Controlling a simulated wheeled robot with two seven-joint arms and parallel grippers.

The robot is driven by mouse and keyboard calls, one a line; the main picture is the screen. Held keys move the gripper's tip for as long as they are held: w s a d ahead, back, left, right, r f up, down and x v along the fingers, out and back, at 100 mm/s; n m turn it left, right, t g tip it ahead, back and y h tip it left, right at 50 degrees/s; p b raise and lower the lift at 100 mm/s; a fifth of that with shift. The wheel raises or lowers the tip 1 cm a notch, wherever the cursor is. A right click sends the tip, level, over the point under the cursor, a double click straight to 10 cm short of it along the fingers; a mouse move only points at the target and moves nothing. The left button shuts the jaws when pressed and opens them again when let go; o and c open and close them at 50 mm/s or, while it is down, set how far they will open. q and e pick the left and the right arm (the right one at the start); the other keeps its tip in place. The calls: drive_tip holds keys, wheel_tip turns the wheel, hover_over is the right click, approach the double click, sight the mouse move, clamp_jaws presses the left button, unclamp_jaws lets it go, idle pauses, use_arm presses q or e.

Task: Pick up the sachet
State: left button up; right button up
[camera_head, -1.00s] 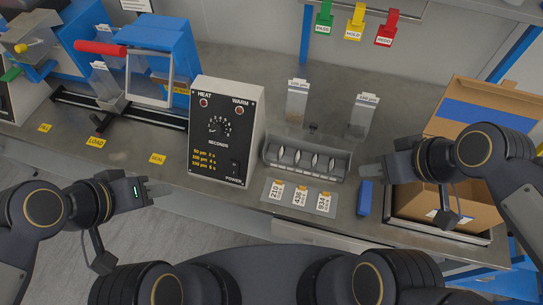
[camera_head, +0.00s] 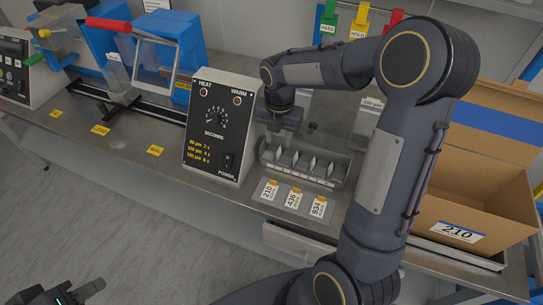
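A clear upright pouch-like piece labelled in µm (camera_head: 368,118) stands behind the grey slotted rack (camera_head: 340,180). A similar piece (camera_head: 304,101) stands left of it, mostly hidden by my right arm. I cannot tell for sure which thing is the sachet; several pale thin pieces stand in the rack. My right gripper (camera_head: 284,121) points down just behind the control box, beside the left clear piece; its fingertips are hidden. My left gripper (camera_head: 88,290) is low at the bottom left corner, away from the table, its fingers partly in view.
The control box (camera_head: 213,135) with its dial stands left of the rack. Number cards (camera_head: 293,198) lie in front of the rack. An open cardboard box (camera_head: 455,233) marked 210 is at the right. A blue sealing machine (camera_head: 180,45) is at the back left.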

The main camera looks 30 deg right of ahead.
sight(277, 151)
wheel_tip(277, 151, down, 6)
drive_tip(key=shift+w, duration=0.15)
clamp_jaws()
idle(0.3)
